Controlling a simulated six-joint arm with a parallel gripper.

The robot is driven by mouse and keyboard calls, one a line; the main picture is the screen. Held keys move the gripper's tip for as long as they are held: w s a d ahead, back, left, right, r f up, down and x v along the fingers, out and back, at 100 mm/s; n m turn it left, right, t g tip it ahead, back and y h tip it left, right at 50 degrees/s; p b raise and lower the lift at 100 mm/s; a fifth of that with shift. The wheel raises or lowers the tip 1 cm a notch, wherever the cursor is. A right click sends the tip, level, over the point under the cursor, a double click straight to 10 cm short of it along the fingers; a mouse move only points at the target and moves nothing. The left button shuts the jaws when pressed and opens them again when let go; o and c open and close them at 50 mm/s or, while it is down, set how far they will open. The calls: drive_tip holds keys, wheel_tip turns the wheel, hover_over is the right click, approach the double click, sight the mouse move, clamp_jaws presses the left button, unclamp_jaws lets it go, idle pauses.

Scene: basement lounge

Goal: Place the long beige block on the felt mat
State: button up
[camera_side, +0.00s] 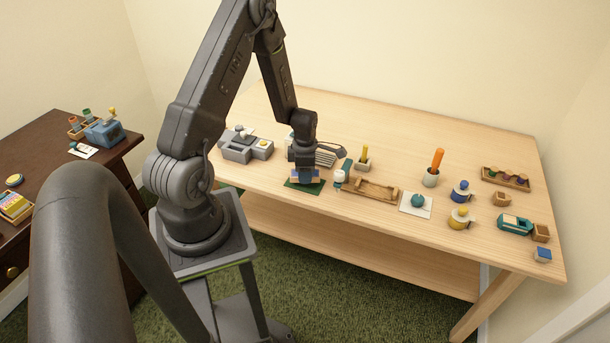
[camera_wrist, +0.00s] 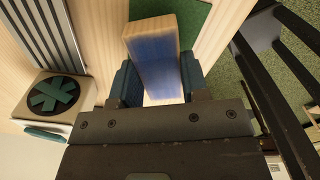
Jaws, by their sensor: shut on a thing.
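The long beige block (camera_wrist: 151,47) shows in the wrist view with a broad blue band around its middle. My gripper (camera_wrist: 158,86) is shut on the block, one finger on each side. In the side view my gripper (camera_side: 305,177) points down over the dark green felt mat (camera_side: 291,184), and a beige end of the block shows beside the fingers. The mat also shows behind the block in the wrist view (camera_wrist: 196,14). I cannot tell whether the block touches the mat. The gripper and block hide part of the mat.
A grey device (camera_side: 246,150) stands left of the mat. A white-and-teal bottle (camera_side: 338,181) and a wooden tray (camera_side: 372,195) stand close on its right.

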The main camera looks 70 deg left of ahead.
drive_tip(key=shift+f, duration=0.75)
drive_tip(key=shift+f, duration=0.15)
drive_tip(key=o, duration=1)
